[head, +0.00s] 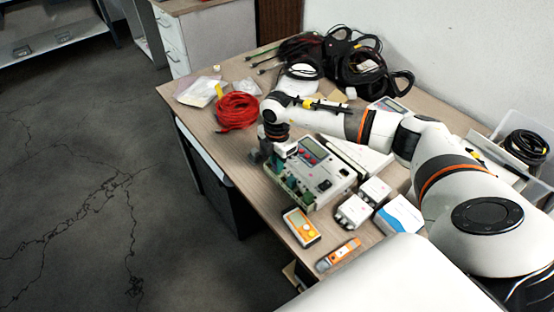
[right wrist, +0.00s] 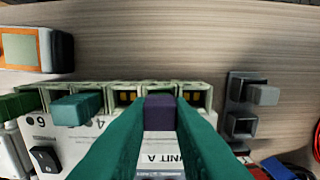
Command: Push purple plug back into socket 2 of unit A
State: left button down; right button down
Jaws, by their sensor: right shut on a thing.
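The unit with the "UNIT A" label (right wrist: 160,159) lies under my right gripper in the right wrist view. It shows in the head view as a grey-white box (head: 322,172) on the table. My right gripper (right wrist: 159,104) has teal fingers and is shut on the purple plug (right wrist: 159,117). The plug stands at the row of pale green sockets along the unit's edge, in line with that row. How deep it sits cannot be told, and its socket number is hidden by the fingers. A teal plug (right wrist: 78,108) sits farther left in the row. My left gripper is out of view.
A dark grey block with openings (right wrist: 243,112) stands right of the unit. An orange-framed meter (head: 301,227) lies in front. A red cable coil (head: 237,111) is behind to the left, and small white boxes (head: 354,211) stand to the right. Bare wood shows beyond the sockets.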

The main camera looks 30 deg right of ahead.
jog(key=shift+f, duration=0.2)
dwell(0.5)
jog(key=c, duration=1.2)
grip_release()
jog(key=shift+c, duration=0.2)
jog(key=shift+o, duration=0.9)
jog(key=shift+r, duration=0.1)
jog(key=shift+r+p, duration=2.85)
jog(key=shift+r, duration=0.65)
